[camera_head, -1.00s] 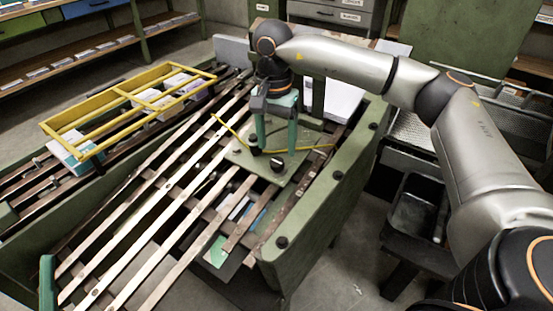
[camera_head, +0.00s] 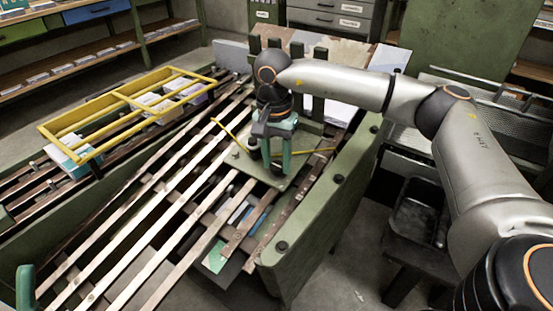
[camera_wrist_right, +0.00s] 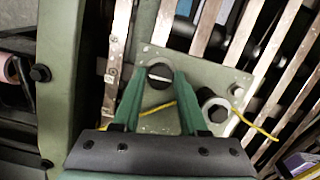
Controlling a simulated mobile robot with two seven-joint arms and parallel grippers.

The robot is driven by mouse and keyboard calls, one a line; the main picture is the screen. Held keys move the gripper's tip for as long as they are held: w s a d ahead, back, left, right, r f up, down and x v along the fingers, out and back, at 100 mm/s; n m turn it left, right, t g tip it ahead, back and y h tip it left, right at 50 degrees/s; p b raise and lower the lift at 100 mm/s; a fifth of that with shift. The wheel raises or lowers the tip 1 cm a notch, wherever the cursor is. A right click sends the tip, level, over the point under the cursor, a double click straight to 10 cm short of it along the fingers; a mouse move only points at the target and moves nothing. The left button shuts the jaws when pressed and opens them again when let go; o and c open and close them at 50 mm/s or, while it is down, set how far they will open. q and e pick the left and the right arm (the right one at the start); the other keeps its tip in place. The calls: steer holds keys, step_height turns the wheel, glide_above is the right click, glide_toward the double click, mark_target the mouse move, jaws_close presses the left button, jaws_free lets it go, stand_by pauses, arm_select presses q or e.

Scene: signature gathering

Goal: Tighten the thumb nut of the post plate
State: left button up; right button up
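The post plate (camera_head: 293,178) is a flat green plate lying on the slatted bed; it also fills the middle of the right wrist view (camera_wrist_right: 215,75). A round black knob with a pale line across its top, apparently the thumb nut (camera_wrist_right: 160,73), sits on it. My right gripper (camera_head: 276,165) points down over the plate. Its green fingers stand on either side of the knob in the right wrist view (camera_wrist_right: 160,78), very close to it; whether they touch it is unclear. In the head view the fingers largely hide the knob.
Long slats (camera_head: 165,185) with open gaps surround the plate. A green side beam (camera_head: 325,195) with black bolts and a yellow rack (camera_head: 125,108) flank the bed.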

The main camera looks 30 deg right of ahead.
jaws_close()
